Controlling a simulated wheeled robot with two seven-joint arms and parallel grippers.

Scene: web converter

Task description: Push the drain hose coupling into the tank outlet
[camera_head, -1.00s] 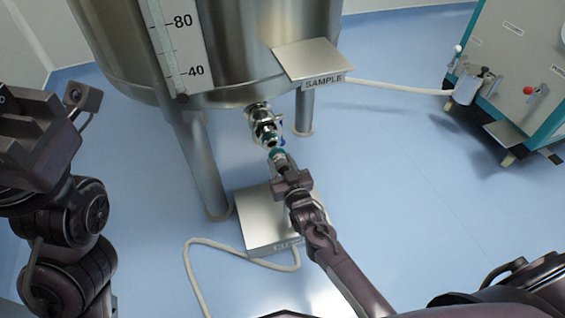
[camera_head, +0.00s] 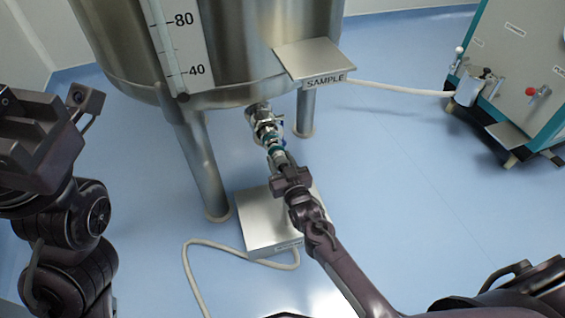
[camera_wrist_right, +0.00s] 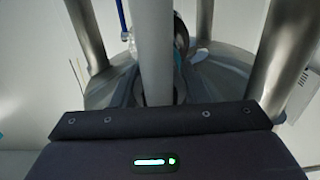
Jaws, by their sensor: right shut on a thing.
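The tank outlet (camera_head: 261,122) is a shiny metal valve fitting low on the steel tank (camera_head: 240,60), with a blue part beside it. My right gripper (camera_head: 283,165) is shut on the drain hose coupling (camera_head: 277,152), a small piece with a teal band. The coupling is in line with the outlet's lower end and appears to meet it; how deep it sits cannot be told. In the right wrist view a pale hose-like tube (camera_wrist_right: 153,45) runs up the middle, in front of the tank underside. My left gripper (camera_head: 40,135) is at the left edge, away from the tank; its jaws do not show clearly.
A metal floor box (camera_head: 262,222) with a pale cable lies below the outlet. Tank legs (camera_head: 203,170) stand on either side. A box marked SAMPLE (camera_head: 318,60) juts out above right. A cabinet (camera_head: 530,80) stands at far right. The blue floor between is clear.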

